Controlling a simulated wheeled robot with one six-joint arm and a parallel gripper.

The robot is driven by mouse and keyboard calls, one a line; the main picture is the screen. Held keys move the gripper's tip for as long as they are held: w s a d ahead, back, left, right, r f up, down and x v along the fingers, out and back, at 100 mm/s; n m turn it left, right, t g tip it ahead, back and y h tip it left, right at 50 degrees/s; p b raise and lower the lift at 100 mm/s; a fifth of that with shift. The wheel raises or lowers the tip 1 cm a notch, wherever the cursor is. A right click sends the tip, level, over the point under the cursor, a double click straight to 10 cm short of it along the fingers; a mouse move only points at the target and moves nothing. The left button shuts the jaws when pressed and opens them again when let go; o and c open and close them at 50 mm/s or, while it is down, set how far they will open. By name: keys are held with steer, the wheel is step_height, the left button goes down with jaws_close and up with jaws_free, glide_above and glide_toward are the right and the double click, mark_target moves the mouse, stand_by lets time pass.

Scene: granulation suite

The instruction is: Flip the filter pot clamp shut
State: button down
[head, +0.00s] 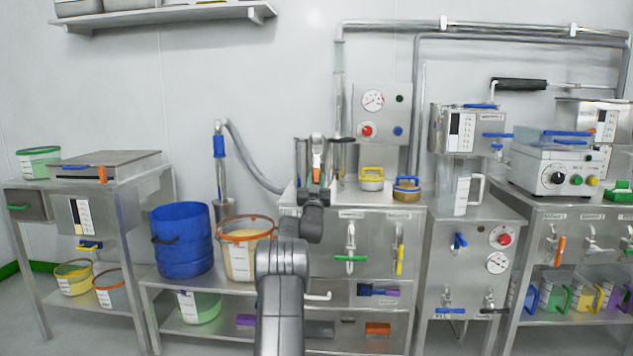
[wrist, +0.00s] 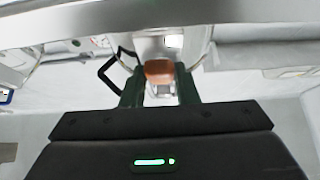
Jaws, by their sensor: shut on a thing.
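The filter pot appears to be the steel vessel (head: 302,158) standing on the steel cabinet, mostly hidden behind my arm in the head view. In the wrist view its shiny wall (wrist: 200,45) and a black loop handle (wrist: 108,72) show. An orange tab (wrist: 158,68), which looks like the clamp's lever, sits between my gripper's (wrist: 158,80) two dark fingers. In the head view the orange tab (head: 317,160) shows at the tip of my gripper (head: 317,172). My gripper is shut on it. Whether the clamp is open or closed cannot be told.
A yellow-handled pot (head: 372,180) and a brass pot with a blue handle (head: 406,190) stand right of my gripper. A gauge panel (head: 381,112) is behind them. A blue tub (head: 181,240) and an orange-rimmed bucket (head: 240,260) stand on the lower bench at left.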

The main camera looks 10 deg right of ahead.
steer(key=c, duration=1.1)
jaws_free()
steer(key=shift+s+f, duration=0.1)
steer(key=shift+f, duration=0.05)
steer(key=p+v, duration=0.1)
steer(key=v, duration=1.2)
steer(key=shift+s+a+f+p, duration=0.1)
steer(key=shift+s+f+p, duration=0.1)
steer(key=shift+p, duration=0.2)
steer(key=shift+w, duration=0.1)
steer(key=shift+b+x, duration=0.85)
steer(key=shift+x, duration=5.95)
steer(key=shift+r, duration=0.15)
